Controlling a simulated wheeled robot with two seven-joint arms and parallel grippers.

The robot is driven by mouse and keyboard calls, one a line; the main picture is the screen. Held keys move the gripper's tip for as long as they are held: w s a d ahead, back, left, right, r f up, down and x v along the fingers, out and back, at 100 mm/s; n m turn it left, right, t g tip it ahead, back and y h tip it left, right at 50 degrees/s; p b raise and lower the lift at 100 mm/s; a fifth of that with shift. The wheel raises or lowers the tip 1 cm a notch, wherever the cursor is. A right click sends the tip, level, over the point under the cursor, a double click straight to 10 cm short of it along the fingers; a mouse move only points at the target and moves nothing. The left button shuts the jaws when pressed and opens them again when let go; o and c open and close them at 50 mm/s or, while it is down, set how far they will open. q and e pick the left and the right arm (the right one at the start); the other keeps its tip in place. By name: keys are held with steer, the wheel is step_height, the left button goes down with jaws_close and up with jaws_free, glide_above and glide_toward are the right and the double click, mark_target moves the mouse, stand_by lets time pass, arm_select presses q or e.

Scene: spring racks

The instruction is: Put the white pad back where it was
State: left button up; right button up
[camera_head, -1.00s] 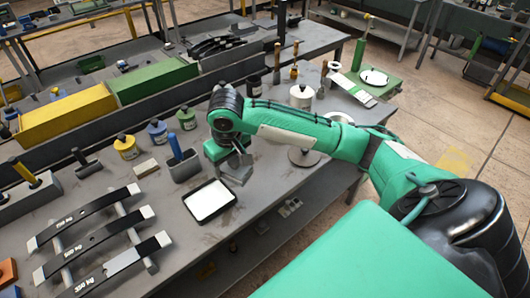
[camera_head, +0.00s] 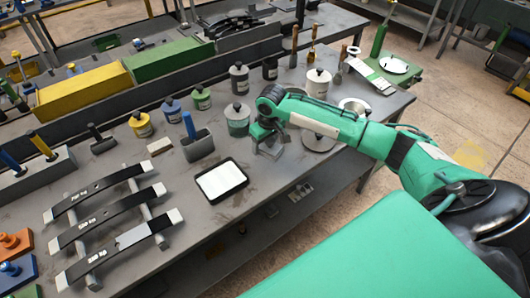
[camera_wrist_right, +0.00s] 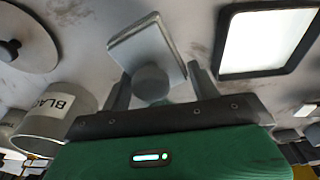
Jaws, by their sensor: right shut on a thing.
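My right gripper (camera_head: 268,146) is above the bench, to the right of the black-rimmed tray (camera_head: 221,181) with a flat white surface. In the right wrist view, the gripper (camera_wrist_right: 160,88) is shut on a pale square pad (camera_wrist_right: 146,42) by its round grey knob (camera_wrist_right: 151,82). The pad looks whitish grey and slightly tilted. In the head view it is small and mostly hidden by the gripper. The tray also shows in the right wrist view (camera_wrist_right: 228,70), apart from the pad. My left gripper is out of view.
A jar with a green band (camera_head: 237,120) stands just left of the gripper. A round disc (camera_head: 318,138) lies to its right. A grey block holder (camera_head: 197,146) and a small beige block (camera_head: 159,146) are left of it. A rack of leaf springs (camera_head: 112,222) fills the front left.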

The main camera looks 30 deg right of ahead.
mark_target(265, 162)
steer(key=shift+f+p, duration=0.45)
steer(key=shift+f, duration=2.55)
steer(key=o, duration=1.1)
steer(key=shift+f, duration=0.15)
steer(key=r, duration=0.4)
steer(key=s+r+b, duration=0.1)
steer(key=r, duration=0.3)
steer(key=r+b, duration=0.1)
steer(key=r, duration=0.3)
steer(key=shift+s+d+r, duration=0.15)
steer(key=shift+s, duration=0.15)
